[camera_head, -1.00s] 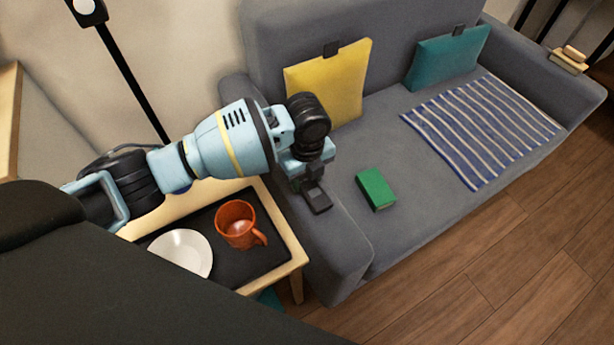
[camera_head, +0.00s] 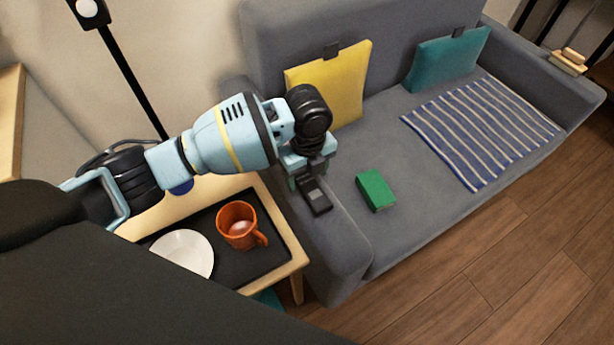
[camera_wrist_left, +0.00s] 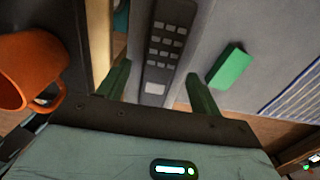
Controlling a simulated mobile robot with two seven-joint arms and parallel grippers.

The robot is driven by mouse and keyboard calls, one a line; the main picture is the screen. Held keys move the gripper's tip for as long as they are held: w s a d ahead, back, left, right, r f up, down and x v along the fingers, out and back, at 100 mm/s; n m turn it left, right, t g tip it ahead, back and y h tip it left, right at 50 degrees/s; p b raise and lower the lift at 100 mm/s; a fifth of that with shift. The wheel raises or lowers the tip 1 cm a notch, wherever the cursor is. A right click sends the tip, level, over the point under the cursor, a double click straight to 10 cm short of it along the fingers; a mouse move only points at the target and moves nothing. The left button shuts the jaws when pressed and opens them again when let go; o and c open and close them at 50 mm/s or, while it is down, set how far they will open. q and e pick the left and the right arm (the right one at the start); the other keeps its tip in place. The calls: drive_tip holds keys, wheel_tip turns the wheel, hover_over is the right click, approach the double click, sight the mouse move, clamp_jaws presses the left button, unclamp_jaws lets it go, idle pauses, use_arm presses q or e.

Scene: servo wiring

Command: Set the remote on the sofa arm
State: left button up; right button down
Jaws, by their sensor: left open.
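The dark grey remote (camera_head: 316,196) with pale buttons lies on the near left arm (camera_head: 335,250) of the grey sofa. My left gripper (camera_head: 306,172) is above the sofa arm at the remote's far end, partly hiding it. In the left wrist view the remote (camera_wrist_left: 168,45) lies lengthwise in line with the gap between my open left fingers (camera_wrist_left: 157,75), one finger to each side, with space between them and the remote. My right gripper is not in view.
A green box (camera_head: 376,190) lies on the sofa seat beside the arm. A side table with a dark tray (camera_head: 262,262), an orange mug (camera_head: 238,226) and a white plate (camera_head: 184,252) stands left of the sofa arm. Yellow (camera_head: 340,85) and teal cushions (camera_head: 450,57) lean on the backrest.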

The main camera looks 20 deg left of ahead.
sight(307, 183)
use_arm(q)
wheel_tip(307, 183, up, 10)
drive_tip(key=p, duration=0.2)
idle(0.6)
